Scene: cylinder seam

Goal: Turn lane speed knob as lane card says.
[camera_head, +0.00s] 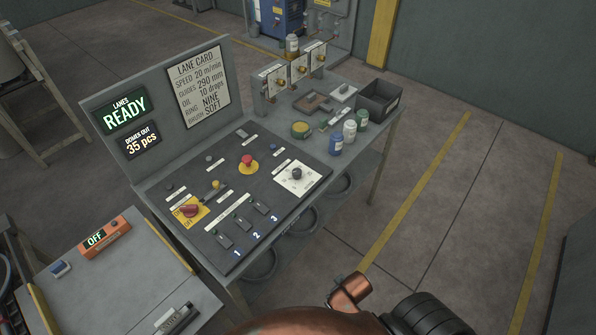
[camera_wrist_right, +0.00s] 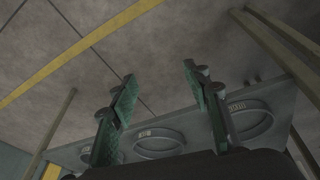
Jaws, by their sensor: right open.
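The lane card (camera_head: 199,85) is on the upright back panel; it reads speed 20 m/min, guides 290 mm, oil 10 drops, ring nine, brush soft. A black round knob (camera_head: 296,173) sits on a white dial plate at the right of the dark control panel; it looks like the lane speed knob. Its marks and pointer are too small to read. My right gripper (camera_wrist_right: 159,75) is open and empty in the right wrist view, its green-padded fingers wide apart, with hoops beyond them. The knob is not in that view. My left gripper is not in view.
The panel (camera_head: 228,235) also carries a red mushroom button (camera_head: 248,162), a red rotary switch (camera_head: 188,210) on yellow, and several small switches. Bottles (camera_head: 349,132), a dark bin (camera_head: 378,101) and upright plates stand to the right. Displays read READY and 35 pcs. Floor is clear at right.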

